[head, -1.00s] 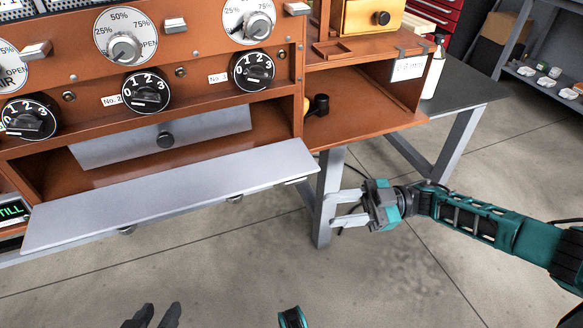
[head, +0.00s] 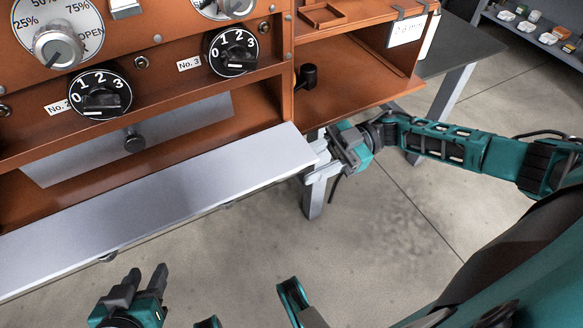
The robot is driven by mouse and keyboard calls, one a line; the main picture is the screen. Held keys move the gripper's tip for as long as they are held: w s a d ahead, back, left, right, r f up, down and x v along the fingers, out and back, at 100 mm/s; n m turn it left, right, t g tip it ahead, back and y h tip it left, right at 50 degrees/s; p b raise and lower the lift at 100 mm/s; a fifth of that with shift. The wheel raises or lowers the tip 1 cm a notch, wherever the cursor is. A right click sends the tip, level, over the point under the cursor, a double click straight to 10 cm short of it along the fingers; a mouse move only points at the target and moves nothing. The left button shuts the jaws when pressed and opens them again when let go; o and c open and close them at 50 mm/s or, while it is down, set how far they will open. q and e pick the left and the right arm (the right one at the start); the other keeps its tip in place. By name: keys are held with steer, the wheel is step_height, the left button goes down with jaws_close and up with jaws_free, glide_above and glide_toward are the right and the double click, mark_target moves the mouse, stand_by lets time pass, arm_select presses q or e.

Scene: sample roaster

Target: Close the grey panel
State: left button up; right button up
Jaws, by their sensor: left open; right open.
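The grey panel (head: 170,200) is a long flat flap hanging open, projecting outward below the orange-brown cabinet front, and its left end is out of view. Behind it, the opening shows a second grey plate (head: 85,160) with a dark round knob (head: 134,141). My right gripper (head: 320,162) is open at the panel's right end, close to its outer corner; I cannot tell whether it touches. My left gripper (head: 148,276) is open and empty, low in the view, in front of and below the panel's outer edge.
Dials, including a black No. 3 dial (head: 232,52), stick out of the cabinet front above the opening. An open orange shelf (head: 350,80) with a black knob (head: 306,76) is to the right. A grey table leg (head: 315,195) stands behind my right gripper. The floor in front is clear.

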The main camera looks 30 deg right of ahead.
mark_target(292, 173)
steer(key=shift+a, duration=2.1)
steer(key=shift+c, duration=0.3)
steer(key=shift+s+f, duration=0.1)
jaws_close()
